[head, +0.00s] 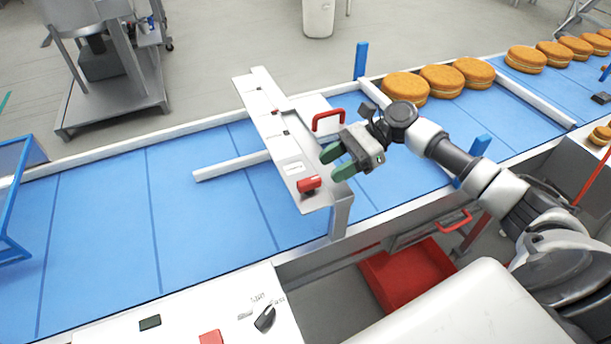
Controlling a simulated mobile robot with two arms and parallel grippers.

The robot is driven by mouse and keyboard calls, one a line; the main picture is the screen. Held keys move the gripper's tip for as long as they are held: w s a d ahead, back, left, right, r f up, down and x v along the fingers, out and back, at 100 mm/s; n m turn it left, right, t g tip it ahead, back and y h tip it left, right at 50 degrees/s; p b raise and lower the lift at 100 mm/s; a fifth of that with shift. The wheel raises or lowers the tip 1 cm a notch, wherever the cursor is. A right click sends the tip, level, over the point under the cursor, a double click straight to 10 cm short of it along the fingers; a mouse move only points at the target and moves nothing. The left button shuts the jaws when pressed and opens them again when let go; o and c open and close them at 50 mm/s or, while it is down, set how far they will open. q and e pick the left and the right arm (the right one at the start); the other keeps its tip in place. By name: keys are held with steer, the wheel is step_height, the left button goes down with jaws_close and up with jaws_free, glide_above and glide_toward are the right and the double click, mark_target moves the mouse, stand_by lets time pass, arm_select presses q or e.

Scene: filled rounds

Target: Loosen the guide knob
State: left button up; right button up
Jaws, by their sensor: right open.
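A small red knob (309,184) sits at the near end of the grey metal bridge (272,122) that spans the blue conveyor; I take it for the guide knob, though no readable label confirms this. My right gripper (337,162) reaches in from the right with green fingertips. It is open and empty, a little right of and beyond the red knob in the picture, and appears apart from it. A white guide rail (232,165) runs left from the bridge above the belt. My left gripper is not in view.
A red handle (328,119) stands beside the bridge. Round filled cakes (405,88) line the belt at the right. A control panel with a black rotary switch (265,318) is at the near edge. A red bin (408,275) is below the conveyor. The left belt is clear.

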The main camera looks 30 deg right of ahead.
mark_target(308, 180)
steer(key=x, duration=0.2)
steer(key=p+x, duration=0.1)
steer(key=x, duration=0.3)
steer(key=shift+a+r+p, duration=0.2)
steer(key=shift+p, duration=0.15)
steer(key=shift+a+f, duration=0.25)
steer(key=shift+c, duration=0.2)
jaws_close()
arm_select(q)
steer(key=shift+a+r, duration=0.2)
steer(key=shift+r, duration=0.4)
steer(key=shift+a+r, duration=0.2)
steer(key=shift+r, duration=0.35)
